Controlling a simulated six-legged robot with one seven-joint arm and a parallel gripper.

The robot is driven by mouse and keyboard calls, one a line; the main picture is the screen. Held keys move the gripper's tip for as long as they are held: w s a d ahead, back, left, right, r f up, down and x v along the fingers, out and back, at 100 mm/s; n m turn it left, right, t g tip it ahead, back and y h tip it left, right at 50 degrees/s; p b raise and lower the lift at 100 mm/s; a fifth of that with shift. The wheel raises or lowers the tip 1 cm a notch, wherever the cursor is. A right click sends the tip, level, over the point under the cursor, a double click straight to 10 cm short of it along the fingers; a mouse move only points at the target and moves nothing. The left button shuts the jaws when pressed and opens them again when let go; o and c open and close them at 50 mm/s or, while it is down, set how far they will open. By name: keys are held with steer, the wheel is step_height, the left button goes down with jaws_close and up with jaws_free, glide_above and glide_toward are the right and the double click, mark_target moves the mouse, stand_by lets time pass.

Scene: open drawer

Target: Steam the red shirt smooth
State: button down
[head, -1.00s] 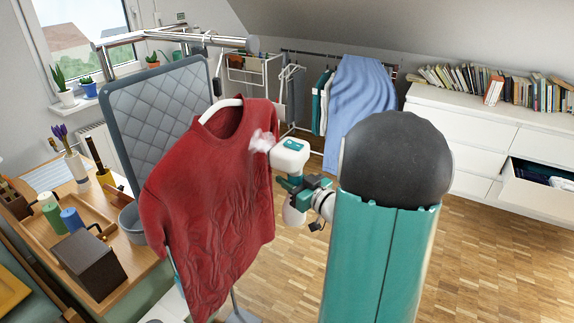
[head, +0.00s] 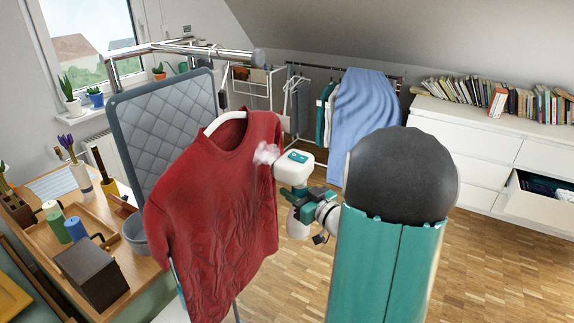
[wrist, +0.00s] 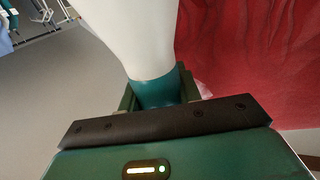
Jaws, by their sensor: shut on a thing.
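The red shirt (head: 222,205) hangs on a white hanger in front of a grey quilted board (head: 165,125). Its upper part looks fairly smooth; its lower front is deeply wrinkled. My gripper (head: 300,196) is shut on the handle of a white and teal steamer (head: 294,165). The steamer head is at the shirt's upper right side, with a white puff of steam between them. Whether it touches the cloth I cannot tell. In the wrist view the white steamer body (wrist: 135,35) rises from the jaws, and the red shirt (wrist: 250,60) fills the right side.
A wooden desk (head: 130,272) with bottles, a dark box and a grey bin stands at left. Behind are a clothes rack with a blue cloth (head: 362,115) and a white dresser (head: 480,140) with an open drawer (head: 545,195). Parquet floor at right is clear.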

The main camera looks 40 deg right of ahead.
mark_target(303, 233)
stand_by(0.5)
steer(key=s+d+f+g, duration=0.1)
steer(key=s+f+g, duration=0.1)
steer(key=s+f, duration=0.35)
steer(key=s+d+f+g, duration=0.1)
steer(key=s+d+f, duration=0.1)
steer(key=f, duration=0.7)
steer(key=shift+n, duration=0.4)
steer(key=shift+w+a+r, duration=0.1)
steer(key=shift+w+a, duration=0.2)
steer(key=shift+w, duration=0.45)
steer(key=shift+w+a, duration=0.35)
steer(key=shift+w, duration=0.35)
steer(key=shift+w+a+r, duration=0.1)
steer(key=shift+w+a, duration=0.2)
steer(key=shift+w, duration=0.45)
steer(key=shift+a, duration=0.1)
